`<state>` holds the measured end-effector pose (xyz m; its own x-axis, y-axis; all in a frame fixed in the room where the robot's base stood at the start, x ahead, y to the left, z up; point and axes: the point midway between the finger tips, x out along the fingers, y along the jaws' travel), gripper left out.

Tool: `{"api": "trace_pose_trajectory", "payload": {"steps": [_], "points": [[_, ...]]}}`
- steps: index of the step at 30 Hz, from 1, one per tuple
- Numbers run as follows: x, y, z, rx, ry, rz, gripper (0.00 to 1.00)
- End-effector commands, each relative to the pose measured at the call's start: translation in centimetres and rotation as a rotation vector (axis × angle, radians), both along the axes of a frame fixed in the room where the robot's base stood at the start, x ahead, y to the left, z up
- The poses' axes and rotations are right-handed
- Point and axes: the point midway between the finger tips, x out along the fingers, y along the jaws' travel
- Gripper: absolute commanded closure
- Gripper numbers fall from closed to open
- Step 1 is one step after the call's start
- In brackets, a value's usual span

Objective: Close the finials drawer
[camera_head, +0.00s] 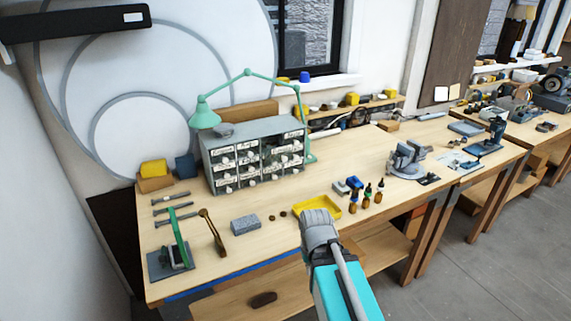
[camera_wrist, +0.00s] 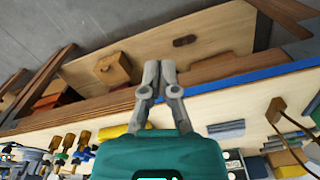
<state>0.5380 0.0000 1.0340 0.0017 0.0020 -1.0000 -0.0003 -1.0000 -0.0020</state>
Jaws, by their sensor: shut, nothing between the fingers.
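A grey cabinet (camera_head: 255,155) of small drawers stands on the workbench, toward the back left. Its fronts carry white labels and pale knobs. The label writing is too small to read, so I cannot tell which drawer is the finials drawer or whether any stands slightly out. My gripper (camera_wrist: 159,68) is shut and empty in the wrist view, its two grey fingers together above the bench's front edge. In the head view my arm reaches up from the bottom to the front of the bench, apart from the cabinet. The fingertips are hard to make out there.
A green lamp (camera_head: 203,115) arches over the cabinet. A yellow tray (camera_head: 316,206), small bottles (camera_head: 366,197) and a grey block (camera_head: 244,225) lie in front of it. A green-armed stand (camera_head: 178,245) is at the left. Bare bench top lies just before the drawers.

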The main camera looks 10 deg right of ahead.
Motion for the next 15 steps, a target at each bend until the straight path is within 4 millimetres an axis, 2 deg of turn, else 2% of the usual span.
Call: {"api": "trace_pose_trajectory", "payload": {"steps": [5, 8, 11, 15], "points": [[1.2, 0.6, -0.5, 0.048, -0.033, -0.006, 1.00], [2.8, 0.9, -0.9, 0.109, -0.079, -0.022, 1.00], [5.0, 2.0, -1.2, 0.199, -0.144, -0.041, 1.00], [9.0, 3.7, -1.2, 0.360, -0.263, -0.091, 1.00]]}}
